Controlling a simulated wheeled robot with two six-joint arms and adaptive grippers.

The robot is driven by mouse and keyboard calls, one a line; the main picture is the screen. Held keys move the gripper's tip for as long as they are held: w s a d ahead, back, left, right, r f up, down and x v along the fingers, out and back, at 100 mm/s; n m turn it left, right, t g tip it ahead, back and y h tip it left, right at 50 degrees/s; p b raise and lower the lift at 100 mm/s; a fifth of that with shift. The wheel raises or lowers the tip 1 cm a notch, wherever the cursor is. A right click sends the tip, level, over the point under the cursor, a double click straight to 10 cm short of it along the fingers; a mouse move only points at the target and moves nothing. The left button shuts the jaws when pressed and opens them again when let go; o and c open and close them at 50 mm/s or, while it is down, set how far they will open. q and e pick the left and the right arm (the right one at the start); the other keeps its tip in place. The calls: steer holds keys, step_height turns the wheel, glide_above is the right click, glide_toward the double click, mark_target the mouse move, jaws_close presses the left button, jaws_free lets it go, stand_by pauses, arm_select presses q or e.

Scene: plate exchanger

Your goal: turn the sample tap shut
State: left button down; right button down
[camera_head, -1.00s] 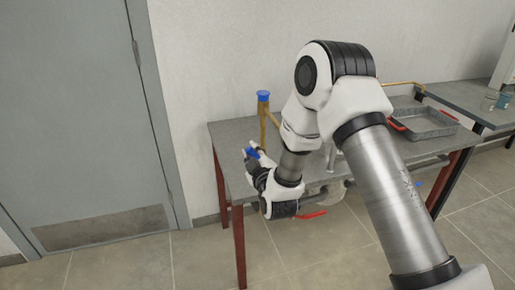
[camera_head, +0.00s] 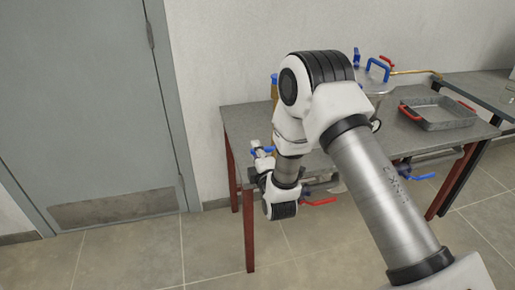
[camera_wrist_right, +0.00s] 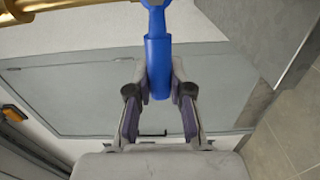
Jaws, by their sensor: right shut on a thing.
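The sample tap appears to be the one with the blue lever (camera_wrist_right: 158,62), seen close up at the top middle of the right wrist view. The lever's sleeve lies between my right fingers (camera_wrist_right: 159,82), which are shut on it from both sides. My own arm hides much of this area. My left gripper is not in view.
A grey table (camera_head: 245,118) on red legs carries a tray (camera_head: 440,122) with red handles. A red lever (camera_head: 320,201) and another blue lever (camera_head: 420,177) stick out at its front. Blue handles (camera_head: 378,68) show behind my arm. A door (camera_head: 85,100) stands left; floor in front is clear.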

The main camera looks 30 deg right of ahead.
steer(key=shift+f+n, duration=0.2)
steer(key=shift+n, duration=0.1)
steer(key=c, duration=1)
jaws_free()
steer(key=shift+s, duration=0.1)
steer(key=v, duration=1.2)
